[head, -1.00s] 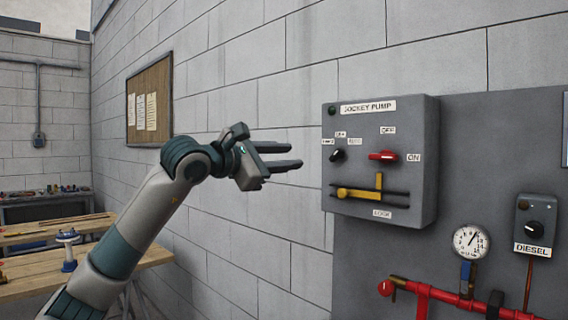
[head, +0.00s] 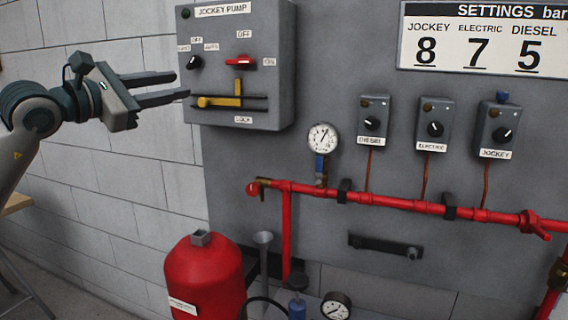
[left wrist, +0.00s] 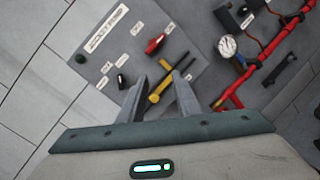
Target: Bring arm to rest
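My left gripper (head: 162,88) is at the left of the head view, its fingers pointing right toward the jockey pump box (head: 284,75). The fingers are apart with nothing between them. In the left wrist view the two fingertips (left wrist: 153,78) show in front of the jockey pump box (left wrist: 180,45), with a visible gap between them. The box carries a black knob (head: 194,62), a red switch handle (head: 240,61) and a yellow lever (head: 218,102) on a dark slide rail. The gripper appears clear of the box. My right gripper is not in view.
Red piping (head: 400,203) runs along the grey panel, with a pressure gauge (head: 323,138) and diesel, electric and jockey boxes (head: 434,125) above it. A red tank (head: 206,275) stands below. A settings sign (head: 490,38) hangs at upper right.

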